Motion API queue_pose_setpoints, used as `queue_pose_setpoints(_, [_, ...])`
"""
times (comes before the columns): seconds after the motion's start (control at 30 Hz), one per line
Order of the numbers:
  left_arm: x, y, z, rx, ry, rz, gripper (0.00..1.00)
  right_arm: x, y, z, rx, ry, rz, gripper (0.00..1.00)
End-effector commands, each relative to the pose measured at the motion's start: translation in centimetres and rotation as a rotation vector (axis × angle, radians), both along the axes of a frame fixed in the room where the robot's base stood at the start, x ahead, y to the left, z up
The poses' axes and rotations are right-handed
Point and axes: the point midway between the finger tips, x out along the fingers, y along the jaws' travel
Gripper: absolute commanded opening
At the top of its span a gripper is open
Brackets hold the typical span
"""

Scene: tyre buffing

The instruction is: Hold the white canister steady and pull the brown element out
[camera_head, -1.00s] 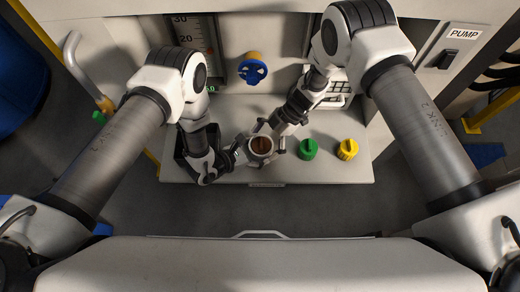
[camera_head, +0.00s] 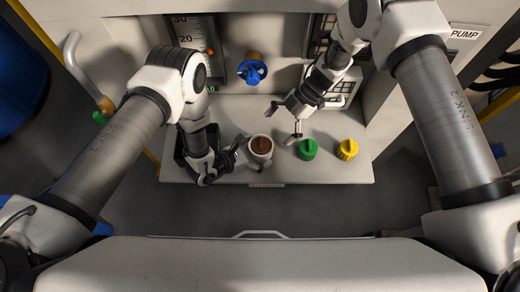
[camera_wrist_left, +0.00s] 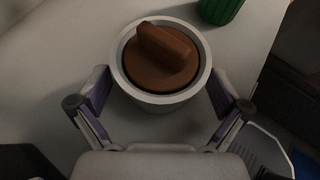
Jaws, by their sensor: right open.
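The white canister (camera_head: 261,158) stands upright near the front of the pale work surface; it also shows in the left wrist view (camera_wrist_left: 160,98). The brown element (camera_head: 262,145) sits inside its mouth, with a raised bar handle across its top, clear in the left wrist view (camera_wrist_left: 160,58). My left gripper (camera_head: 243,152) reaches in from the left and is shut on the canister, one finger on each side. My right gripper (camera_head: 283,122) is open and empty, behind and to the right of the canister, apart from it.
A green knob (camera_head: 308,149) and a yellow knob (camera_head: 347,149) stand right of the canister. A blue valve wheel (camera_head: 252,72) is on the panel behind. The surface (camera_head: 320,173) in front of the knobs is clear.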

Motion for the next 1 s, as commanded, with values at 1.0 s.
queue_pose_setpoints(1.0, [-5.9, 8.7, 5.8, -0.001, 0.000, -0.001, 1.00, 0.0, 0.0, 0.0, 0.000, 0.000, 0.000, 1.00])
